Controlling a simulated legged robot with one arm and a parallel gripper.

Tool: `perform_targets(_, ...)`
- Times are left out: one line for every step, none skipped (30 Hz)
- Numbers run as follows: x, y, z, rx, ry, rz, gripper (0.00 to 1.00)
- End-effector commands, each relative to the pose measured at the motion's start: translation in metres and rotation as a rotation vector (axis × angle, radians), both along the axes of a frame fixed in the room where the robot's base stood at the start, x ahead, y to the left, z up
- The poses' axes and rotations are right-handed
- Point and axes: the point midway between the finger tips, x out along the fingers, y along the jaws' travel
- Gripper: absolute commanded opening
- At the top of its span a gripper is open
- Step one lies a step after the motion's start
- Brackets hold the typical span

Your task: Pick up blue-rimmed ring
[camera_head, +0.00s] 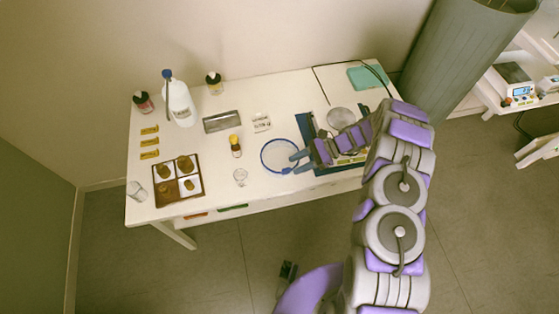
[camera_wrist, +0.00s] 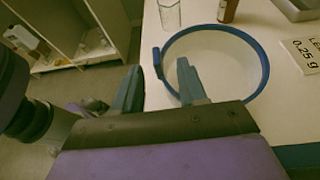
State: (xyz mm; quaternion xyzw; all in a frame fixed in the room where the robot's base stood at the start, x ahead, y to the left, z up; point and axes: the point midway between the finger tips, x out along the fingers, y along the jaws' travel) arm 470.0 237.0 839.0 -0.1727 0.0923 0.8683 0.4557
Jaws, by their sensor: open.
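The blue-rimmed ring (camera_head: 264,146) lies flat on the white table near its front edge, left of the dark blue mat. It also shows in the wrist view (camera_wrist: 262,62) as a large thin blue hoop with a small block on its left side. My gripper (camera_head: 297,162) is at the ring's right side in the head view. In the wrist view my gripper (camera_wrist: 158,82) is open, with one finger left of the rim over the table edge and the other finger overlapping the ring's inside. I cannot tell whether either finger touches the rim.
A brown bottle (camera_head: 236,147) and a clear glass (camera_head: 240,177) stand left of the ring. A divided tray (camera_head: 179,202), a white bottle (camera_head: 179,103) and a metal box (camera_head: 222,122) are farther left.

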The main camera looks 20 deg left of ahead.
Motion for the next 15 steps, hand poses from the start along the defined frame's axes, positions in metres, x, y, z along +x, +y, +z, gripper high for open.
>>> perform_targets(-0.001,0.001,-0.001,0.0,0.0,-0.001,0.42)
perform_targets(-0.001,0.002,-0.001,0.001,0.0,-0.001,0.42)
perform_targets(-0.002,0.003,-0.002,0.0,0.0,-0.001,0.42)
perform_targets(-0.003,0.006,-0.002,0.0,0.0,-0.001,0.42)
perform_targets(-0.005,0.008,-0.003,-0.001,0.0,-0.001,0.42)
perform_targets(-0.007,0.013,-0.005,-0.003,0.0,-0.001,0.42)
perform_targets(-0.01,0.016,-0.007,-0.004,0.001,0.0,0.42)
perform_targets(-0.013,0.021,-0.009,-0.006,0.001,0.0,0.42)
perform_targets(-0.016,0.026,-0.01,-0.005,0.002,0.001,0.42)
perform_targets(-0.019,0.03,-0.012,-0.005,0.003,0.002,0.42)
perform_targets(-0.022,0.034,-0.013,-0.005,0.003,0.002,0.42)
perform_targets(-0.025,0.038,-0.016,-0.006,0.003,0.003,0.42)
perform_targets(-0.026,0.042,-0.017,-0.005,0.003,0.002,0.42)
perform_targets(-0.028,0.044,-0.018,-0.006,0.002,0.002,0.42)
perform_targets(-0.029,0.045,-0.019,-0.006,0.0,0.002,0.42)
